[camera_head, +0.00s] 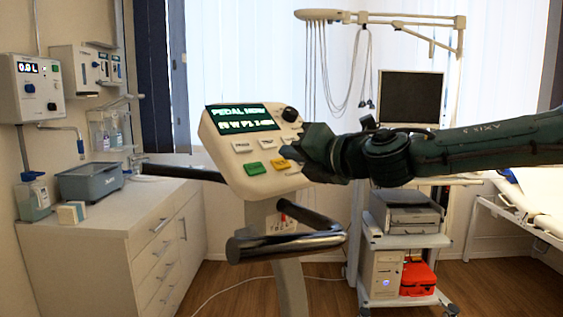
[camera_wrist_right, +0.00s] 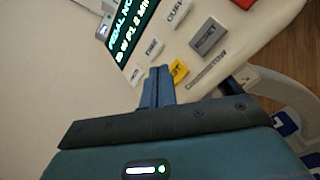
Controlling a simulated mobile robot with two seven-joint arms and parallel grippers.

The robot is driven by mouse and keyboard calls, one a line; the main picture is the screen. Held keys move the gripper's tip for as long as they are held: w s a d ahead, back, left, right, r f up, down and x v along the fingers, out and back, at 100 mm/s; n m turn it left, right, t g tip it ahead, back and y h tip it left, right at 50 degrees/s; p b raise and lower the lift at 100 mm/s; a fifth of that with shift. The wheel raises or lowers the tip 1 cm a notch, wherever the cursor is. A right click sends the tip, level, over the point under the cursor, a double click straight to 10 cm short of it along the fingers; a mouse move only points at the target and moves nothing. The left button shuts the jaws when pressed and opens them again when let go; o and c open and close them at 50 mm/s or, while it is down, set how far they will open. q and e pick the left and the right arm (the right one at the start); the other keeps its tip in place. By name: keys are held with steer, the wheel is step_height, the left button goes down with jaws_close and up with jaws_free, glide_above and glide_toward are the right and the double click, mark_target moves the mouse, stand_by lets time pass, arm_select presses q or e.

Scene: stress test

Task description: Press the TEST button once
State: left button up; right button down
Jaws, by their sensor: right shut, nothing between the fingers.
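The console (camera_head: 230,133) has a lit green text display (camera_head: 243,118) and several buttons. A yellow button (camera_head: 281,165) sits low on its face, right of a green button (camera_head: 254,169). My right gripper (camera_head: 293,154) comes in from the right, shut and empty, with its tips close to the yellow button. In the right wrist view the shut fingers (camera_wrist_right: 160,74) lie beside the yellow button (camera_wrist_right: 179,70) and cover part of it. Its lettering is partly hidden; the end looks like "ST". I cannot tell whether the tips touch it. My left gripper is out of view.
A grey button (camera_wrist_right: 208,38) and a white button (camera_wrist_right: 154,47) are near the fingertips. A dark handlebar (camera_head: 285,243) sticks out below the console. A white cabinet (camera_head: 110,220) stands left; a trolley with a monitor (camera_head: 410,98) stands behind my right arm.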

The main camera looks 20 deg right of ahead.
steer(key=shift+s+d+r+p, duration=0.2)
steer(key=shift+s+r+p, duration=0.6)
steer(key=shift+r+p, duration=0.25)
steer(key=shift+s+d+r+p, duration=0.15)
steer(key=shift+s+r+p, duration=0.6)
steer(key=shift+r+p, duration=0.25)
steer(key=s+d+r+p, duration=0.1)
steer(key=s+r+p, duration=0.3)
steer(key=r+p, duration=0.1)
steer(key=shift+r, duration=0.2)
